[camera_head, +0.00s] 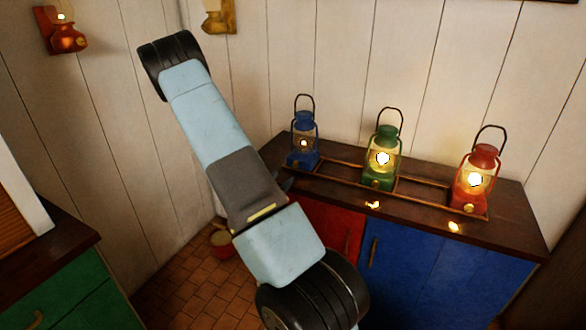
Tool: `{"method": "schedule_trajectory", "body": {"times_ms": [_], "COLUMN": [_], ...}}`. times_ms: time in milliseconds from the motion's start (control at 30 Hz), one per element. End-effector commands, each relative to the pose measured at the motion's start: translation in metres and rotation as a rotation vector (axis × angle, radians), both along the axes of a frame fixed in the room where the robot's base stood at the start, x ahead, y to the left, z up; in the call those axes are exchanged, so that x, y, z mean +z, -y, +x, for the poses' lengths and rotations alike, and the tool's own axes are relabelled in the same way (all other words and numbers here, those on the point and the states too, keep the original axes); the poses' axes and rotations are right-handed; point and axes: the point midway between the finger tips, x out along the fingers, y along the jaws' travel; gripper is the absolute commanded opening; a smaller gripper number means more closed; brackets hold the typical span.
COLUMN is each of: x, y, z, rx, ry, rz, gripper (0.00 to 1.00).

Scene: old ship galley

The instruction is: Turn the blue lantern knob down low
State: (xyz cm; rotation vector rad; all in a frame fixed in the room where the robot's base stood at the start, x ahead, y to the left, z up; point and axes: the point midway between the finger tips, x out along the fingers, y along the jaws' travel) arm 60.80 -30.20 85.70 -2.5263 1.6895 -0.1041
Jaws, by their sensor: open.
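The blue lantern (303,155) stands upright at the left end of a wooden rack on the dark counter. Its flame is small and dimmer than those of the other two lanterns. Its knob is too small and dark to make out clearly. My arm crosses the middle of the view and hides the area left of and below the blue lantern.
A green lantern (382,160) and a red lantern (476,180) burn brightly in the same rack (425,188). The counter (515,228) tops red and blue cabinets. A pail (222,243) stands on the tiled floor. Wall lamps hang behind. A green cabinet (75,285) is at left.

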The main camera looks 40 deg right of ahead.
Motion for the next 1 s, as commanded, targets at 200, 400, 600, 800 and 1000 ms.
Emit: {"method": "schedule_trajectory", "body": {"times_ms": [200, 400, 600, 800, 1000], "x": [0.0, 0.0, 0.0, 0.0, 0.0], "y": [0.037, 0.065, 0.081, 0.086, 0.085], "z": [0.014, 0.027, 0.034, 0.035, 0.035], "rx": [-0.002, -0.001, -0.001, 0.0, 0.0], "ry": [0.001, 0.001, 0.001, 0.0, 0.0], "rz": [0.0, 0.0, 0.0, 0.001, 0.001], "gripper": [0.55, 0.55, 0.55, 0.55, 0.53]}}
